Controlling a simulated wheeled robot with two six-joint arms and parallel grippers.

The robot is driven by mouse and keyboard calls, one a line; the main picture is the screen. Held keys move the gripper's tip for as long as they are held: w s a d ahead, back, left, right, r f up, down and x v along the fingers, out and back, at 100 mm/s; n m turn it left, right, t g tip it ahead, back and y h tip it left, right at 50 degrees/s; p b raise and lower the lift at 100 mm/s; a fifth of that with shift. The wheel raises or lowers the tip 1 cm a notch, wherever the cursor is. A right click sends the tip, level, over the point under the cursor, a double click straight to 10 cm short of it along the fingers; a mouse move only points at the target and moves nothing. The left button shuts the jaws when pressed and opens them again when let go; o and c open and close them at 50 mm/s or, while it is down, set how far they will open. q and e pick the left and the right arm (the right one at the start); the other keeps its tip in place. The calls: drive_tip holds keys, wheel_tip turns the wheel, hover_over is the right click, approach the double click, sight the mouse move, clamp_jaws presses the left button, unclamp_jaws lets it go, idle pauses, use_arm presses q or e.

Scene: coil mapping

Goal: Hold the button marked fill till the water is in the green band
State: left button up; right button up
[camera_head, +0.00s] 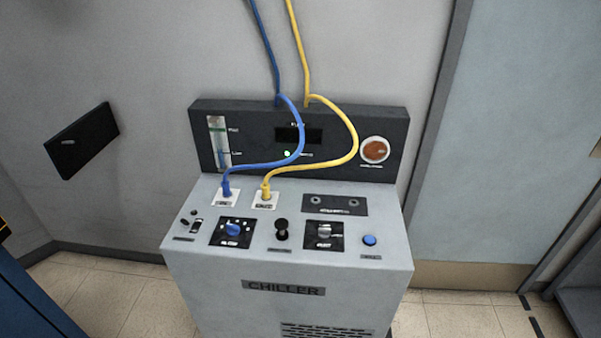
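The fill button (370,240) is a round blue button at the right end of the chiller's top panel, with a small dark label below it. The water gauge (218,143) is an upright clear tube at the left of the dark back panel. A green band (216,130) crosses it near the top, by a mark that seems to read Full. A blue level shows low in the tube, near the lower mark. The chiller (290,290) is a grey box. Neither of my grippers shows in the head view, and nothing touches the button.
A blue hose (270,162) and a yellow hose (320,168) plug into the top at left. Two knobs, a black plunger (281,229) and a small switch share the panel. A round orange lamp (375,150) sits above the button. The floor at right is clear.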

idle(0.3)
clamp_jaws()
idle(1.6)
